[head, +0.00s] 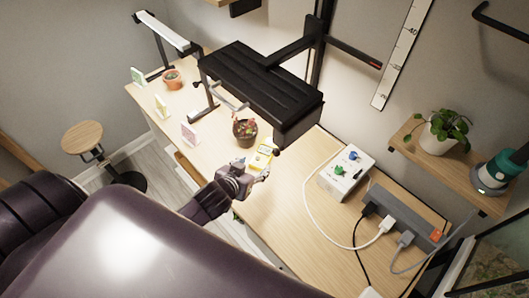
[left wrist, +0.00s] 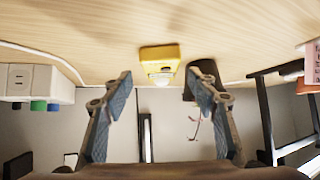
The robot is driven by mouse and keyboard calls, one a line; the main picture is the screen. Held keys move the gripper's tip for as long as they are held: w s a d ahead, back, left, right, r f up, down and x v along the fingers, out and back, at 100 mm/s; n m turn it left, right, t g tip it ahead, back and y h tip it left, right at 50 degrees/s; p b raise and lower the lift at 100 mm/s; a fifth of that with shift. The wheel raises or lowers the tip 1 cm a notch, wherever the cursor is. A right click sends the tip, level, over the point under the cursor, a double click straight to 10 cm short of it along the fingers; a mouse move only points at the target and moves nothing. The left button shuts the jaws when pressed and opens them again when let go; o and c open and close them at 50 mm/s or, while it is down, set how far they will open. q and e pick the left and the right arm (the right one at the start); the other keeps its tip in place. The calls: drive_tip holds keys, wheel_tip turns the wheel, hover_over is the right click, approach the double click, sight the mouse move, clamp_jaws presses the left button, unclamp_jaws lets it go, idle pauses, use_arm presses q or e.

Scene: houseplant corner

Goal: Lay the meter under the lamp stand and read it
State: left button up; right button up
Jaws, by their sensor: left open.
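The yellow meter (head: 261,158) lies on the wooden desk beside a dark plant pot. It also shows in the left wrist view (left wrist: 160,54), just beyond and between my fingertips, with a pale round part toward me. My left gripper (head: 260,174) is open and empty at the near side of the meter; its two fingers also show in the left wrist view (left wrist: 159,78). The lamp stand (head: 204,100) has a large black lamp head (head: 262,88) over the back of the desk, up and left of the meter. My right gripper is not in view.
The plant pot (head: 244,134) stands close to the meter. A white box with knobs (head: 345,173), its white cable and a grey power strip (head: 408,218) lie to the right. Small cards and a terracotta pot (head: 173,80) stand at left. Desk between box and meter is mostly clear.

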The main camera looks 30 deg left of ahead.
sight(264, 153)
use_arm(q)
drive_tip(key=w, duration=0.2)
drive_tip(key=shift+w+a+f+t, duration=0.2)
drive_tip(key=shift+w+a+t, duration=0.05)
drive_tip(key=shift+w+t, duration=0.1)
drive_tip(key=shift+p+x, duration=0.9)
drive_tip(key=shift+x, duration=1.8)
drive_tip(key=shift+w+d, duration=0.1)
drive_tip(key=shift+w, duration=0.3)
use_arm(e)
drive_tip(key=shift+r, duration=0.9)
use_arm(q)
drive_tip(key=shift+c, duration=0.7)
drive_tip(key=c, duration=1)
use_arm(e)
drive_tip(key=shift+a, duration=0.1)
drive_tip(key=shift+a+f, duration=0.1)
